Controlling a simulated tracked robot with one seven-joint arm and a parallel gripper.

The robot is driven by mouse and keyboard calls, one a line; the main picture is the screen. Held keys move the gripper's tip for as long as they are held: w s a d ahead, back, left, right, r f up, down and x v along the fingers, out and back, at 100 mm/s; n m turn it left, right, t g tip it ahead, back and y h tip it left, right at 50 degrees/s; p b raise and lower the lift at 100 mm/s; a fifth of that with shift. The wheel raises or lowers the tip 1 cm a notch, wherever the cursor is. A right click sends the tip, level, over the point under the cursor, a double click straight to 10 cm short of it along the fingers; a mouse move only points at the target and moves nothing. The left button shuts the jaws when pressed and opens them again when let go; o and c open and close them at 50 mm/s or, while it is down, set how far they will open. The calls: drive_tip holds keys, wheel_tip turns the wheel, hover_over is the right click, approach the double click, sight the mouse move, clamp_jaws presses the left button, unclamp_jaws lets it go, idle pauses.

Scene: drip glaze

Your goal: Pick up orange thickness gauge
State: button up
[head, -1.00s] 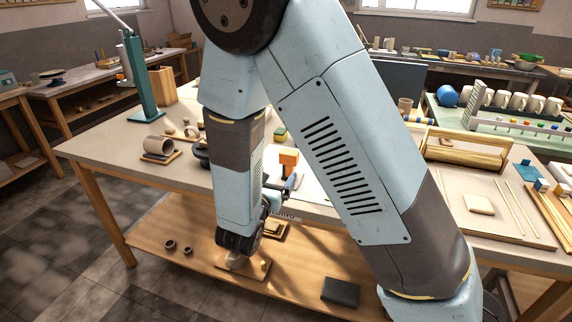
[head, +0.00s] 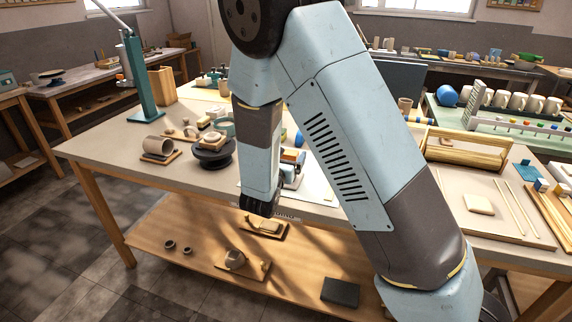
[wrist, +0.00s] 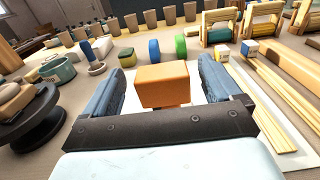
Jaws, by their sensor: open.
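The orange thickness gauge (wrist: 162,85) is a block-like piece standing ahead of my gripper in the wrist view. It shows between the two blue fingers, with a gap visible on each side. My gripper (wrist: 162,68) is open and empty, its fingers pointing towards the table's far side. I cannot tell how far the fingers reach along the block.
A dark turntable (head: 212,155) with a pale piece on it stands left of my gripper. Green and blue round pieces (wrist: 181,48) stand behind the gauge. Wooden strips (wrist: 258,95) lie to the right. The worktable (head: 110,148) has a lower shelf (head: 190,235) with several pieces.

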drive_tip(key=shift+x, duration=1.1)
drive_tip(key=c, duration=1.2)
